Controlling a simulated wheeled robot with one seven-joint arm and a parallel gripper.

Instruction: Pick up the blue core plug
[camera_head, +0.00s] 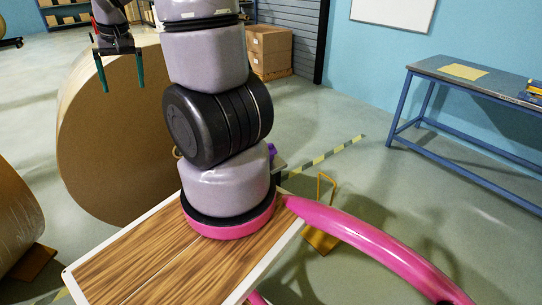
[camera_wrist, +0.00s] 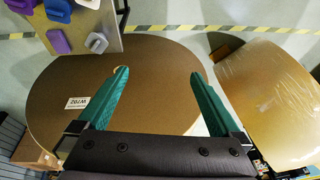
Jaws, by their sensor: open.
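Several small plugs sit on a grey stand top (camera_wrist: 110,22) at the upper left of the wrist view.
The large brown kraft roll (camera_head: 120,150) stands behind my arm, with a label in the wrist view (camera_wrist: 78,103). A second, wrapped roll (camera_wrist: 270,100) is at the right there. A blue-framed bench (camera_head: 450,85) stands right; floor between is mostly clear.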

